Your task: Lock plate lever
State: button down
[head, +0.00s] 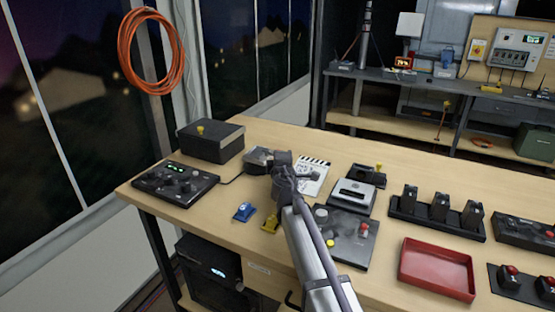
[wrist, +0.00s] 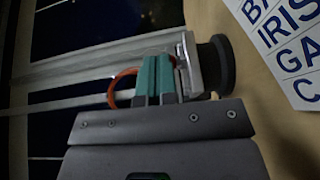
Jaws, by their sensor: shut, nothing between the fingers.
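A silver, block-like body (wrist: 190,62) with a thick black round end (wrist: 216,66) lies just beyond my fingertips in the wrist view. It looks like a small camera or its mount; I cannot make out a separate plate lever or its position. My gripper (wrist: 157,62) has teal fingers, shut together and empty, with tips beside the silver body's left side. I cannot tell whether they touch it. In the head view the dark grey device (head: 258,157) sits at the table's back left, partly behind my wrist, and my fingertips are hidden there.
A printed white card (head: 313,178) lies right of the device and also shows in the wrist view (wrist: 287,45). A black box (head: 210,146), a control panel (head: 176,185), a blue item (head: 244,212), a grey switcher (head: 352,193) and a red tray (head: 437,268) surround it.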

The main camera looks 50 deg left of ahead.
jog(key=v, duration=0.4)
jog(key=shift+s+d+r, duration=0.1)
jog(key=shift+s+d, duration=0.1)
jog(key=shift+d, duration=0.05)
jog(key=d, duration=0.3)
jog(key=w+d, duration=0.1)
jog(key=d, duration=0.2)
jog(key=w+d, duration=0.1)
jog(key=d, duration=0.2)
jog(key=shift+d+r, duration=0.1)
jog(key=shift+d, duration=0.05)
